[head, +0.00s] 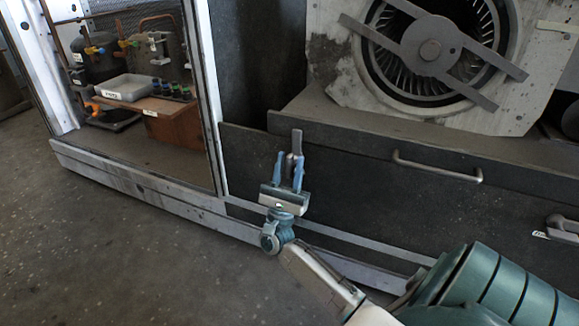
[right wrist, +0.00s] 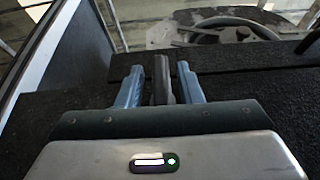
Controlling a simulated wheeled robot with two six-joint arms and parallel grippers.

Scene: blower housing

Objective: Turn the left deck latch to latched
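The left deck latch (head: 297,141) is a grey bar standing upright on the dark front panel, its top above the panel's upper edge. It also shows in the right wrist view (right wrist: 162,88). My right gripper (head: 290,157) is at the latch, with one blue finger on each side of its lower part. In the right wrist view, narrow gaps show between the fingers and the bar, so the gripper is open around it. The latch's pivot is hidden behind the gripper. My left gripper is not in view.
The dark panel has a bar handle (head: 437,168) at its middle and another latch (head: 564,229) with a small label at far right. A blower housing (head: 340,85) stands above. At left is an open bay with a wooden box (head: 150,118). The floor (head: 110,240) is clear.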

